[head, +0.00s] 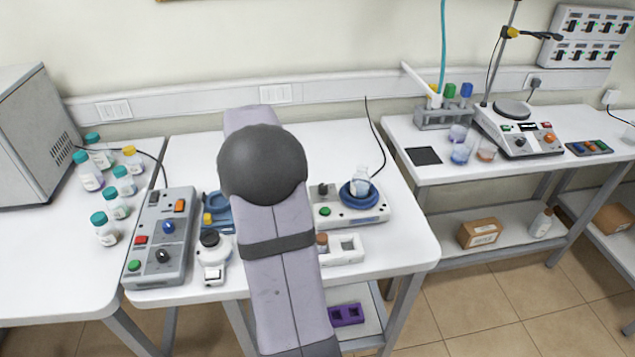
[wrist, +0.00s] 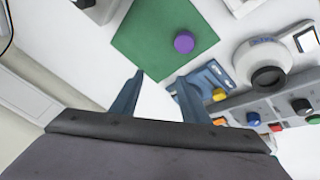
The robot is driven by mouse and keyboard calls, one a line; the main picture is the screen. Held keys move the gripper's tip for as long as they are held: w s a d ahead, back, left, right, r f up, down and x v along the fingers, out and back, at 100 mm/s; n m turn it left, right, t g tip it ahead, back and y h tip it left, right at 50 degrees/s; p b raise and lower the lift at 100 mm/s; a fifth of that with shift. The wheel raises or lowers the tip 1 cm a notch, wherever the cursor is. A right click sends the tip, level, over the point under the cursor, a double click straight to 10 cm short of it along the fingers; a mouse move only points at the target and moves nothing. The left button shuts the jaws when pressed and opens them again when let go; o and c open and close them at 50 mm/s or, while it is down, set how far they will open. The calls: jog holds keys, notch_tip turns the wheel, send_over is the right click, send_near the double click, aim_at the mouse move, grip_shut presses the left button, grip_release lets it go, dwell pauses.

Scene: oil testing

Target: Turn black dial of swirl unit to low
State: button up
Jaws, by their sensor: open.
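The swirl unit (head: 345,216) seems to be the white box right of my arm, with a small bottle (head: 361,179) on its blue round platform (head: 360,196). Its black dial (head: 323,189) stands at the back left of the box, above a green button (head: 325,211). The dial's setting is too small to read. My gripper (wrist: 160,80) is open and empty in the wrist view, apart from any dial. In the head view my arm hides it. A dark knob (wrist: 84,3) at the wrist view's top edge may be this dial; I cannot tell.
A grey control box (head: 160,240) and a white device with a black knob (head: 211,255) stand left of my arm. The wrist view shows a green mat (wrist: 150,40) with a purple piece (wrist: 184,42). A white holder (head: 345,250) sits in front of the swirl unit.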

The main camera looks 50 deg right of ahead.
aim_at(323, 186)
jog(key=s+d+r+m, duration=0.1)
jog(key=s+d+m, duration=0.7)
jog(key=s+d, duration=0.5)
jog(key=shift+p+x, duration=1.5)
jog(key=shift+x, duration=2.1)
jog(key=shift+w, duration=0.15)
grip_shut()
